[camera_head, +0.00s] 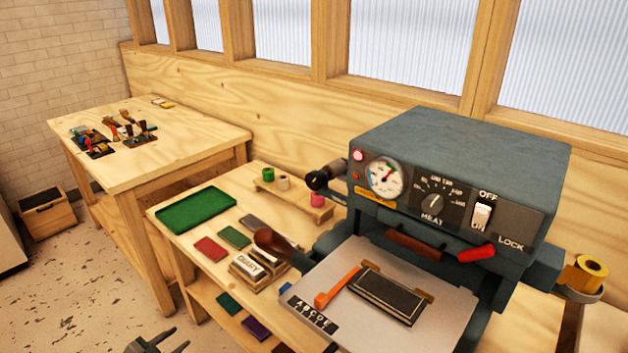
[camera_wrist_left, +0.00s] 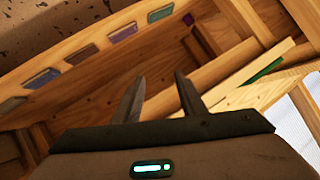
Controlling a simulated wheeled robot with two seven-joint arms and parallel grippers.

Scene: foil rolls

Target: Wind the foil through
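The foil stamping press (camera_head: 460,170) stands at the right of the head view, with a gauge, a HEAT dial, an OFF switch and a LOCK label on its front. A gold foil roll (camera_head: 590,270) sits on a holder at the press's right side. A dark roller (camera_head: 325,176) sticks out at its upper left. A dark block (camera_head: 388,294) lies on the press's pale bed (camera_head: 440,310) beside an orange lever. My left gripper (camera_head: 158,339) is open and empty at the bottom edge of the head view; its fingers also show apart in the left wrist view (camera_wrist_left: 160,95). My right gripper is not seen.
A wooden table holds a green tray (camera_head: 195,209), small coloured blocks, a CHERRY type block (camera_head: 257,267) and a rack (camera_head: 292,194) with several small rolls. Coloured blocks lie on its lower shelf (camera_head: 215,290). Another table (camera_head: 170,150) with tools stands behind left. Speckled floor (camera_head: 80,290) is open at left.

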